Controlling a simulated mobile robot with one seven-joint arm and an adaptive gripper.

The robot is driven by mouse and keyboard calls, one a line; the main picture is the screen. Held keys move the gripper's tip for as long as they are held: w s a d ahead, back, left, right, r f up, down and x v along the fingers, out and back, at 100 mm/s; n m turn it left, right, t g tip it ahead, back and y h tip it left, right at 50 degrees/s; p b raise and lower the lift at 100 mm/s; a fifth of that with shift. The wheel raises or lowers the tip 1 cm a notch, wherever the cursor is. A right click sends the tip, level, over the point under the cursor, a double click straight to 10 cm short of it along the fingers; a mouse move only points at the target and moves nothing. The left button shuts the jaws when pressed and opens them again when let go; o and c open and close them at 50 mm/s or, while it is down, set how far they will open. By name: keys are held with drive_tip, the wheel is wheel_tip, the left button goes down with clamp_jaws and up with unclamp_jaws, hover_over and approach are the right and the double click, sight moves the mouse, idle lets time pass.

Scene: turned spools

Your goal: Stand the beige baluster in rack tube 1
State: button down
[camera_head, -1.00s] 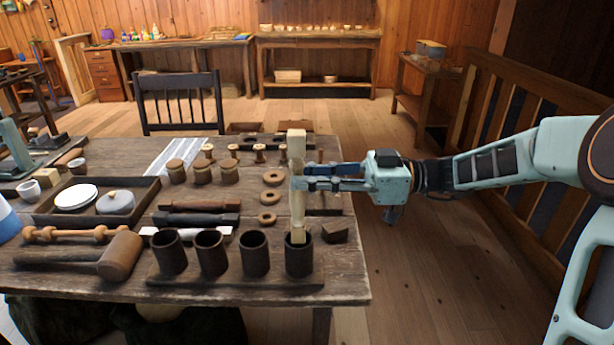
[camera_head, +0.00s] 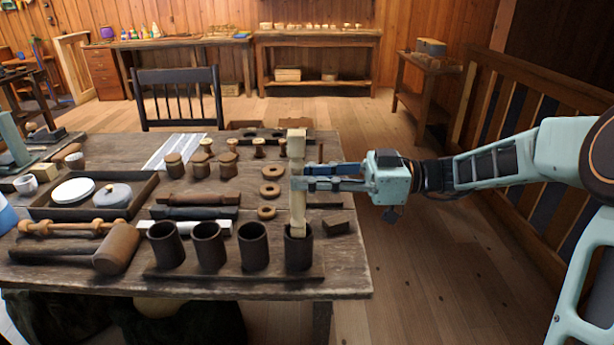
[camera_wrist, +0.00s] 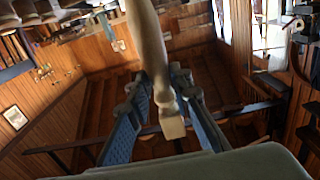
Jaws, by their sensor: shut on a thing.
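The beige baluster (camera_head: 297,208) is a long turned piece with square ends, held nearly upright at the table's right side. My gripper (camera_head: 302,177) comes in from the right and is shut on its middle. The baluster's lower end is at the mouth of the rightmost dark rack tube (camera_head: 298,255); its depth in the tube is hard to tell. Three more tubes stand to the left in the same rack (camera_head: 220,278); no tube number is legible. In the wrist view the baluster (camera_wrist: 150,40) runs between my two blue finger pads (camera_wrist: 157,90).
A mallet (camera_head: 116,249), dark turned pieces (camera_head: 197,198) and a tray (camera_head: 142,193) lie left of and behind the rack. Wooden rings (camera_head: 271,189) and a dark block (camera_head: 337,223) are close to the baluster. Open floor lies right of the table.

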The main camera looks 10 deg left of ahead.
wheel_tip(320, 180, down, 3)
drive_tip(key=shift+r+b, duration=0.2)
drive_tip(key=shift+b, duration=0.95)
drive_tip(key=c, duration=1.7)
unclamp_jaws()
drive_tip(key=shift+o, duration=0.2)
drive_tip(key=v, duration=1.2)
drive_tip(key=shift+a, duration=0.1)
